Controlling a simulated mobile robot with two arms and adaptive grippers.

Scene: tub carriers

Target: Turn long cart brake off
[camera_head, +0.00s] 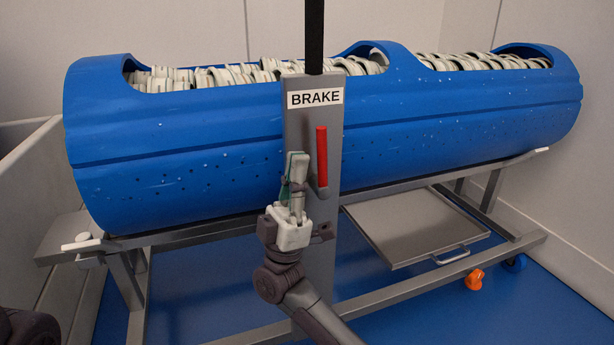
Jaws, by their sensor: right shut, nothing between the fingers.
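The long cart (395,296) is a grey metal frame carrying a long blue perforated tub (200,165). A grey upright plate (329,112) with a "BRAKE" label (315,98) stands at its front. The red brake handle (322,157) points straight up on the plate's right side. My right gripper (298,160) is shut and empty, fingers up, just left of the red handle; I cannot tell whether they touch. My left gripper is not in view; a dark part of my own body shows at the bottom left corner.
The tub's openings show many pale ring-shaped items (215,75). A flat metal tray (415,225) with a handle sits low on the frame. Pale walls close in behind and left; blue floor lies below.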

